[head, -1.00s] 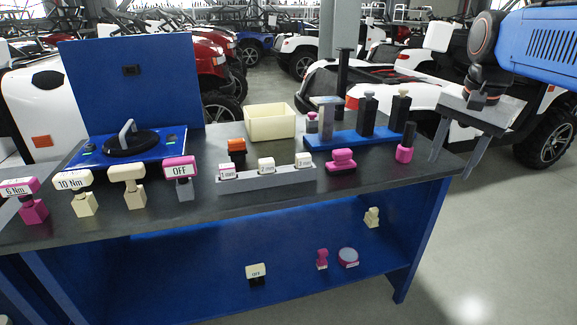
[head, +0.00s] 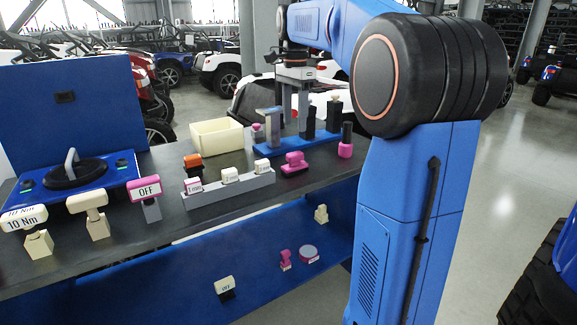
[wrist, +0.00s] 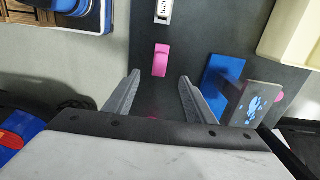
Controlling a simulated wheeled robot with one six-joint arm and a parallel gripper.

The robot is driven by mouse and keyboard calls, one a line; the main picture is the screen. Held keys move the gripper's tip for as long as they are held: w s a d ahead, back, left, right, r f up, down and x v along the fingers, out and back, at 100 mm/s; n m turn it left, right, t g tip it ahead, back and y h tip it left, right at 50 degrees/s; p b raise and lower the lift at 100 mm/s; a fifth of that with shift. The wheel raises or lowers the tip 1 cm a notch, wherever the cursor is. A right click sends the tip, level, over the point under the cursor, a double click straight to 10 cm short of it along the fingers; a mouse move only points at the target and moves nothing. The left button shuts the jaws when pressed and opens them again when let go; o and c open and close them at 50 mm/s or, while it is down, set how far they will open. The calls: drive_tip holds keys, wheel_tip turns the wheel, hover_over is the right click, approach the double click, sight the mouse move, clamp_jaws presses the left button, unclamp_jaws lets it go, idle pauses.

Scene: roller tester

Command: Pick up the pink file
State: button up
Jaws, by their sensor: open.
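A pink piece with a rounded top (head: 295,162) lies on the dark bench in front of the blue stand; a pink piece also shows in the wrist view (wrist: 161,60), ahead of the fingertips. A second pink piece with a tall black upper part (head: 345,148) stands at the bench's right end. I cannot tell from their shapes which is the file. My gripper (head: 295,128) points down over the blue stand area, open and empty. In the wrist view my gripper (wrist: 160,77) shows two grey fingers apart with bare bench between them.
The blue stand (head: 272,148) holds several upright dark pieces close to my fingers. A grey rack (head: 230,186) with white-labelled blocks and a cream bin (head: 216,137) stand to the left. The lower blue shelf holds small pieces.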

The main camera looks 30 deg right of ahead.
sight(295, 153)
drive_tip(key=f, duration=1.4)
drive_tip(key=shift+w+d+f, duration=0.1)
drive_tip(key=shift+d+f, duration=0.1)
drive_tip(key=shift+c, duration=0.3)
clamp_jaws()
drive_tip(key=shift+r, duration=0.2)
wheel_tip(295, 153, up, 10)
drive_tip(key=shift+f, duration=0.15)
